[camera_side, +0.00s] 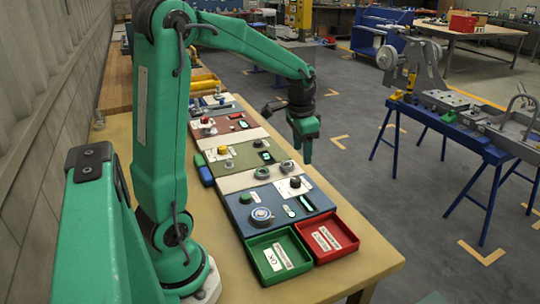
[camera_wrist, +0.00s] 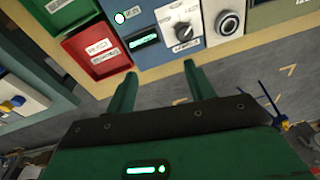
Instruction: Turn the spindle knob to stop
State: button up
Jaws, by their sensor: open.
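A dark round knob on a white labelled plate sits on the blue chassis panel; this knob (camera_wrist: 181,30) looks like the spindle knob, though its label is too small to read surely. In the side view the knob (camera_side: 295,182) stands near the panel's right part. My gripper (camera_wrist: 160,74) is open, its two green fingers apart with nothing between them, and the knob lies beyond the fingertips. In the side view my gripper (camera_side: 306,150) hangs above the right side of the panel row, apart from the knob.
A green tray (camera_side: 259,268) and a red tray (camera_side: 353,246) stand at the near end of the row. A round silver dial (camera_side: 261,215) sits on the blue panel. Green and red panels continue behind.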

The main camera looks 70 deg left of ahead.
jog(key=g, duration=0.1)
send_over(296, 179)
jog(key=shift+h, duration=0.3)
notch_tip(296, 179, down, 6)
jog(key=shift+a, duration=0.1)
jog(key=shift+f, duration=0.1)
jog(key=shift+f, duration=3.8)
jog(key=c, duration=1)
